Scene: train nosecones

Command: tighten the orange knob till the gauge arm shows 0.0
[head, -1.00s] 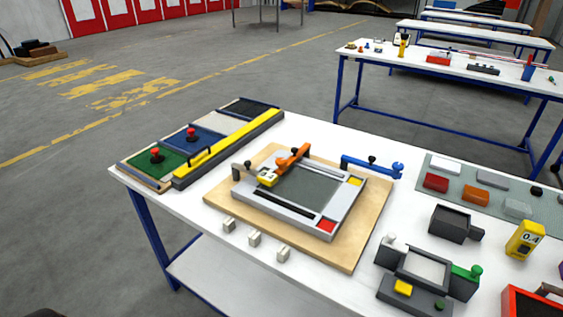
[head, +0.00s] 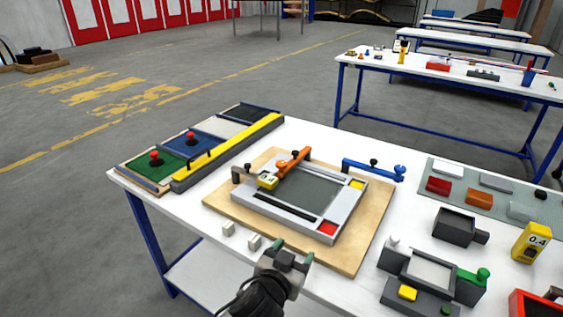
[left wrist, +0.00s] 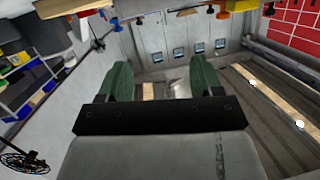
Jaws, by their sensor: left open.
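An orange clamp arm (head: 293,160) with a dark knob sits at the far edge of a grey frame (head: 345,205); I cannot make out a separate orange knob. My left gripper (head: 293,252) is at the table's front edge, nearer than the frame and well apart from the clamp. Its green-tipped fingers are apart and empty, also in the left wrist view (left wrist: 162,78). My right gripper is not in view.
The frame lies on a wooden board (head: 350,258). A blue clamp (head: 372,168) is at its far right. A yellow bar (head: 228,150) lies left. A grey fixture (head: 430,275) and a yellow 0.4 block (head: 531,243) stand right.

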